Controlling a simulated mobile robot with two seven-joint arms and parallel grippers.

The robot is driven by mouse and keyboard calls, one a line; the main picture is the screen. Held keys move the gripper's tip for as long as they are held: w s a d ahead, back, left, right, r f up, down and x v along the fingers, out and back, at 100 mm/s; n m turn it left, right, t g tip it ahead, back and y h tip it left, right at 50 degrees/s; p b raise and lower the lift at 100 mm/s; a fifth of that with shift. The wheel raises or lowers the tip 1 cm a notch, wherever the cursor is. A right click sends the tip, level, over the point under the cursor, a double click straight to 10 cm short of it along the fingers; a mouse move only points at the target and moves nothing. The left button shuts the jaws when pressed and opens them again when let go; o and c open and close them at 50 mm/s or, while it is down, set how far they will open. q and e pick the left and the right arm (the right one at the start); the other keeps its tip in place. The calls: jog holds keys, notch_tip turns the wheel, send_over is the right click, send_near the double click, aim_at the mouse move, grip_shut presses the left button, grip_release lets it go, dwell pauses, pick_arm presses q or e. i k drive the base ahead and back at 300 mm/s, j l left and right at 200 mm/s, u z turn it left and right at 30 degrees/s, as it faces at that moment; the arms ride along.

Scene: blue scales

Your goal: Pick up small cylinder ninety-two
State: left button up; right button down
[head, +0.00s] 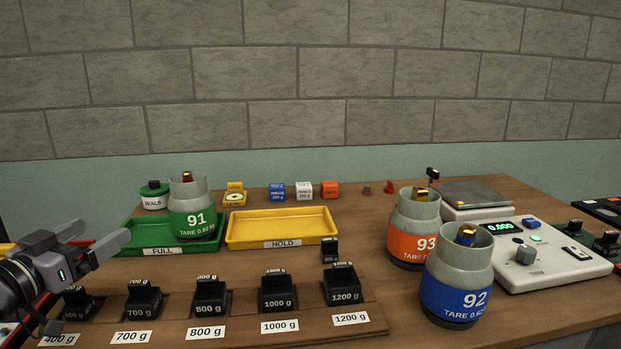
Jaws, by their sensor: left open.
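Cylinder 92 (459,280) is a small grey gas cylinder with a blue band reading "92, TARE 0.62". It stands upright on the table at the right front, with a brass valve on top. Cylinder 93 (412,228), with an orange band, stands just behind it to the left. Cylinder 91 (189,208), with a green band, stands in the green tray at the left. My left gripper (108,240) is open and empty at the far left, above the weights, well away from cylinder 92. My right gripper is not in view.
A row of black weights (277,295) stands on a labelled wooden rack (240,335) along the front. A yellow HOLD tray (282,228) and a green FULL tray (130,246) lie behind. A scale with a green display (497,227) is right of cylinder 92. Bare table lies between the rack and cylinder 92.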

aim_at(457, 281)
jog(key=k+j, duration=0.1)
jog(key=k, duration=0.4)
jog(key=k+j, duration=0.15)
jog(key=k, duration=0.4)
